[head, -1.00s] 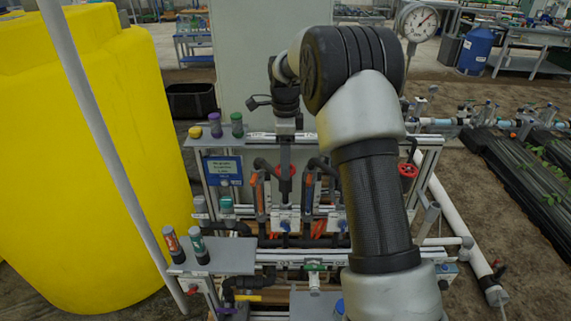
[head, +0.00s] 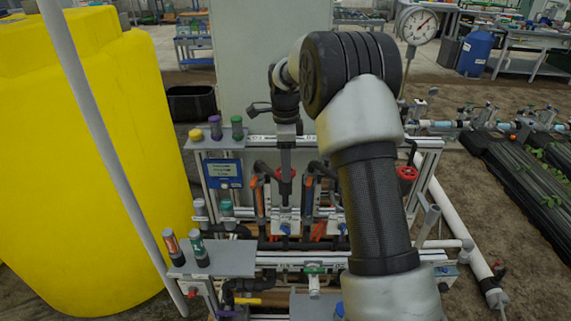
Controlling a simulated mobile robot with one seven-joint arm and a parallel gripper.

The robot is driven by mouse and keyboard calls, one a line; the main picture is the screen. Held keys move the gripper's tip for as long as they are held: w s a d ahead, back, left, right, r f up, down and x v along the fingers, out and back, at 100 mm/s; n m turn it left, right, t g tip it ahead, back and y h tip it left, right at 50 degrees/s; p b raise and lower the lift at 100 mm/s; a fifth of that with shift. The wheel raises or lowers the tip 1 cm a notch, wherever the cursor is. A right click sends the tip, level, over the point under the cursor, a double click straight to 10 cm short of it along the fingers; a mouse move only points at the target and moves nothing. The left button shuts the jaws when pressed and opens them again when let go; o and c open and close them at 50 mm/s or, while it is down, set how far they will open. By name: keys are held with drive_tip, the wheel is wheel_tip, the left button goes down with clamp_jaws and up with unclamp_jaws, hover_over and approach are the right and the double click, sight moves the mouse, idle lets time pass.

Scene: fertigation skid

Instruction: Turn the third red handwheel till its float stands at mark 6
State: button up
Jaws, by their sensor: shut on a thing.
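My gripper (head: 285,165) points down over a red handwheel (head: 285,175) on the skid's rear rail and is shut on it. The gripper hides part of this wheel. A second red handwheel (head: 407,173) stands to the right, apart from the gripper, just beyond my forearm. My arm covers the rail between the two, so I cannot tell what other wheels are there or count to the third. Upright tubes with orange parts (head: 260,197) stand below the rail. Their floats and scale marks are too small to read.
A big yellow tank (head: 90,170) fills the left, with a pale pole before it. Coloured-capped bottles stand on a rear shelf and a front shelf (head: 215,258). A pressure gauge (head: 418,25) rises at the back right. Black pipes run low across the skid.

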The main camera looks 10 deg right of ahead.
drive_tip(key=n+p, duration=0.1)
drive_tip(key=n, duration=0.1)
drive_tip(key=shift+r+n+p, duration=0.15)
drive_tip(key=shift+n+p, duration=0.15)
drive_tip(key=shift+n, duration=0.1)
drive_tip(key=n+p, duration=0.1)
drive_tip(key=n, duration=0.2)
drive_tip(key=shift+n, duration=0.3)
drive_tip(key=n+p, duration=0.1)
drive_tip(key=n, duration=0.2)
drive_tip(key=shift+n+p, duration=0.3)
drive_tip(key=shift+p, duration=0.05)
drive_tip(key=n+p, duration=0.1)
drive_tip(key=n, duration=0.2)
drive_tip(key=shift+n, duration=0.3)
drive_tip(key=n, duration=0.5)
drive_tip(key=shift+p, duration=0.4)
drive_tip(key=n, duration=0.5)
drive_tip(key=shift+p, duration=0.4)
drive_tip(key=shift+n, duration=0.5)
drive_tip(key=o, duration=1)
